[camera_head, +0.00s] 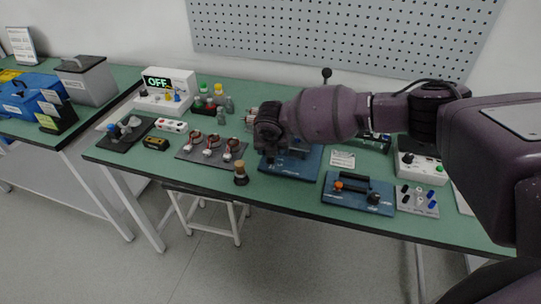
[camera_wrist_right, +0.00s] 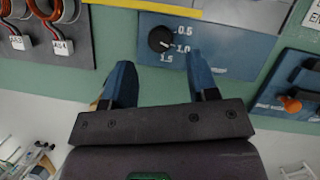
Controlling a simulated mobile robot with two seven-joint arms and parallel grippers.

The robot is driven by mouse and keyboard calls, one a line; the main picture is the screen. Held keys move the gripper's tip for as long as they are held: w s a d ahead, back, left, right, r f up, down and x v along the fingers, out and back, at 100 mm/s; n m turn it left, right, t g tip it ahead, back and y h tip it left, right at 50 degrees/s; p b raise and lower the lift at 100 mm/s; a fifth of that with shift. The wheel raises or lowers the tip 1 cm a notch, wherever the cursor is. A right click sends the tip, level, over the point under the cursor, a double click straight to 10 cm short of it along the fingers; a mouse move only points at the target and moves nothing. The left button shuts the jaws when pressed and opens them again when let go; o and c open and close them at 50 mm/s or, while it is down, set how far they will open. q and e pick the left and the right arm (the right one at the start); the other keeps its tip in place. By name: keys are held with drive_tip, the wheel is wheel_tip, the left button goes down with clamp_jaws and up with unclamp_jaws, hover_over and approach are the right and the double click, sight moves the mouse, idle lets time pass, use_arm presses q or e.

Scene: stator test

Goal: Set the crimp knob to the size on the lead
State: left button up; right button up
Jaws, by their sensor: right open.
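The crimp knob (camera_wrist_right: 160,39) is a round black dial on a blue plate (camera_wrist_right: 225,62), beside white marks 0.5, 1.0 and 1.5. Its small white mark appears to point toward 1.0. My right gripper (camera_wrist_right: 160,66) is open, its two blue fingers apart on the near side of the knob, with nothing between them. In the head view my right gripper (camera_head: 266,128) hangs over the blue crimp base (camera_head: 288,166) and hides the knob. Red-wired stators (camera_head: 212,143) with white tagged leads lie on a dark mat to the left; the lead size is too small to read. My left gripper is not in view.
A small brown-topped post (camera_head: 240,172) stands left of the crimp base near the table's front edge. A blue fixture with an orange knob (camera_head: 338,186) stands to the right. A white OFF display box (camera_head: 166,90) is at the back left.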

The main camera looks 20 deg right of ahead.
sight(271, 158)
drive_tip(key=shift+b+x, duration=0.4)
drive_tip(key=shift+x, duration=2.2)
drive_tip(key=c, duration=0.9)
